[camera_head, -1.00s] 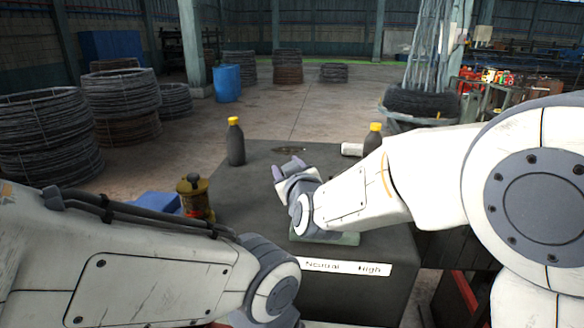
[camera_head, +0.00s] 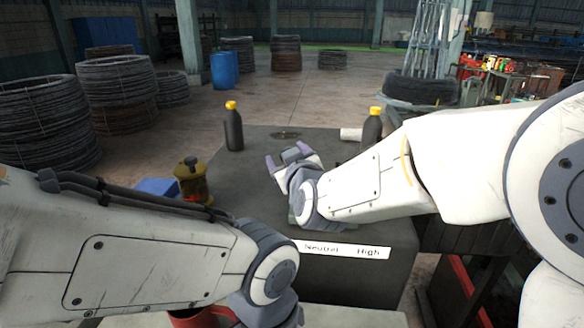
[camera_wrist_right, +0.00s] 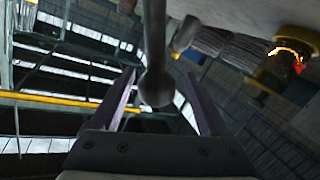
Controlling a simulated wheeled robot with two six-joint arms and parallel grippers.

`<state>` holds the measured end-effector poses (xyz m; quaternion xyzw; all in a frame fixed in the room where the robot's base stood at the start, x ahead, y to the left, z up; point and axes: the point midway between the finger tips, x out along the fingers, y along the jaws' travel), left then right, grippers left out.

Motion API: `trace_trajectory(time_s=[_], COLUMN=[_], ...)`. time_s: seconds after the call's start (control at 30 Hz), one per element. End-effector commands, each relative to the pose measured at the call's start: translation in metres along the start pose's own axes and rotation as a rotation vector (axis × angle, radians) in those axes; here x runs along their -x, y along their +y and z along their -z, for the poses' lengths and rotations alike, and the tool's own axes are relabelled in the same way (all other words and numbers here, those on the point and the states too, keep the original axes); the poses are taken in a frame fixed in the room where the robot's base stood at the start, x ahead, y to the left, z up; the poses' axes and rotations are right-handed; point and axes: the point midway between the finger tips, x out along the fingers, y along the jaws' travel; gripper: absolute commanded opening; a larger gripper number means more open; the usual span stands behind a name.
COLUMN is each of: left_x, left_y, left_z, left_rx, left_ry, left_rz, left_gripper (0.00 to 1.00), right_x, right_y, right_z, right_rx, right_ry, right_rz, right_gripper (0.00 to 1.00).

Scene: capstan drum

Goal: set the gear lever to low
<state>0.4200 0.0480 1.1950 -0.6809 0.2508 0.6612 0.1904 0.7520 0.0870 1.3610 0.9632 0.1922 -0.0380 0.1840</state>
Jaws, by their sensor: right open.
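A dark lever (camera_wrist_right: 155,40) with a rounded knob (camera_wrist_right: 156,88) shows in the right wrist view. The knob appears between the two fingers of my right gripper (camera_wrist_right: 158,92); contact cannot be told. In the head view my right gripper (camera_head: 287,155) is open over the dark bench top, and my right arm hides the lever. A white label (camera_head: 345,250) on the bench's front reads "Neutral" and "High". My left arm covers the area left of it. My left arm comes in at lower left, with its gripper fingers out of view.
Two dark bottles with yellow caps (camera_head: 233,128) (camera_head: 372,127), a white cylinder (camera_head: 350,134) and a brass-coloured can (camera_head: 191,181) stand around. A blue box (camera_head: 157,187) is at left, and a red object (camera_head: 195,318) is partly hidden below my left arm. The back bench top is mostly clear.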

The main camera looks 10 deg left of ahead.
Motion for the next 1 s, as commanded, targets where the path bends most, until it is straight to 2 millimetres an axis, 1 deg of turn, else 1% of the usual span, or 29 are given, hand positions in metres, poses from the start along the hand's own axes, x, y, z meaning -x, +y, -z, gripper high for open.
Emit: trace_trajectory(time_s=[0.03,0.2,0.3,0.43,0.6,0.87,0.93,1.0], left_x=[-0.007,-0.016,-0.020,-0.021,-0.021,-0.021,-0.018,-0.008], left_y=[-0.001,-0.001,-0.002,-0.002,-0.002,-0.002,-0.001,-0.001], left_z=[0.000,-0.001,-0.001,-0.001,-0.001,-0.001,-0.001,-0.001], left_rx=[0.001,0.002,0.002,0.001,0.001,0.001,0.001,0.001], left_ry=[0.000,0.000,0.000,0.000,0.000,0.000,0.000,0.000], left_rz=[0.000,0.000,0.000,0.000,0.000,0.000,0.000,0.000], left_gripper=[0.50,0.50,0.50,0.50,0.50,0.50,0.50,0.50], right_x=[0.010,0.043,0.059,0.074,0.082,0.082,0.083,0.084], right_y=[-0.002,-0.002,-0.002,-0.002,-0.002,-0.002,-0.001,0.003], right_z=[-0.002,-0.001,-0.002,-0.001,-0.002,-0.001,0.002,0.011], right_rx=[0.000,0.000,0.000,0.001,0.001,0.001,0.001,0.001], right_ry=[0.004,0.004,0.002,0.000,-0.002,-0.002,-0.002,-0.002], right_rz=[0.002,0.003,0.004,0.004,0.004,0.003,0.003,0.003], right_gripper=[0.79,0.79,0.79,0.79,0.79,0.79,0.79,0.79])
